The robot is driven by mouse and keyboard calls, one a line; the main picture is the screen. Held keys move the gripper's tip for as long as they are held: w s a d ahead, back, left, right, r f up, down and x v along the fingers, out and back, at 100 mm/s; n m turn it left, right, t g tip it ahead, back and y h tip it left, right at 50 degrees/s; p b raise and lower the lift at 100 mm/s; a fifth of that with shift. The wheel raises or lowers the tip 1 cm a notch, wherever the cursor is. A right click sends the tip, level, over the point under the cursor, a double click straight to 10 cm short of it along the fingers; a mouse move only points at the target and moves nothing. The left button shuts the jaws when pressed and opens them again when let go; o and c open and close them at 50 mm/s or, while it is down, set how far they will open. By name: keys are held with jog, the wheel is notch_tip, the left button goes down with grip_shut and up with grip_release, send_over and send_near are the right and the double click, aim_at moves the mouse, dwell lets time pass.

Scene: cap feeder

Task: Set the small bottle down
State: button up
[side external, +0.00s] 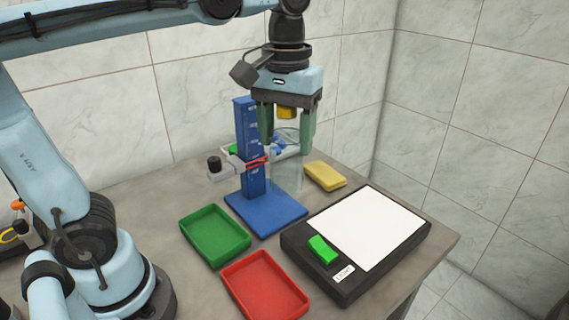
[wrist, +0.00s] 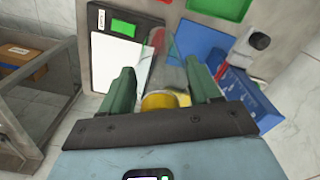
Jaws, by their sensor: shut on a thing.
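My gripper (side external: 287,143) points down with its green fingers on either side of the yellow-topped small bottle (side external: 287,112) and is shut on it. In the wrist view my gripper (wrist: 165,82) has the bottle's yellow end (wrist: 160,100) between the fingers, close to the palm. The bottle's body is clear and hard to make out. A clear upright tube (side external: 288,178) stands at the blue stand (side external: 252,130), below the fingers. I cannot tell whether the bottle's lower end is above or inside the tube.
Green (side external: 215,236) and red (side external: 265,287) trays lie in front of the stand. A yellow block (side external: 325,175) lies right of it. The tiled wall is close behind.

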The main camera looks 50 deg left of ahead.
aim_at(285, 153)
notch_tip(285, 153, down, 4)
jog(key=shift+r, duration=0.2)
jog(key=shift+w+a+f, duration=0.1)
jog(key=shift+a+f, duration=0.15)
jog(key=shift+a, duration=0.05)
jog(key=w+a+f, duration=0.4)
jog(key=a+f, duration=0.6)
jog(key=shift+a+f, duration=0.2)
jog(key=shift+f, duration=0.15)
jog(key=shift+f, duration=0.15)
jog(key=o, duration=1.2)
jog(key=shift+o, duration=0.2)
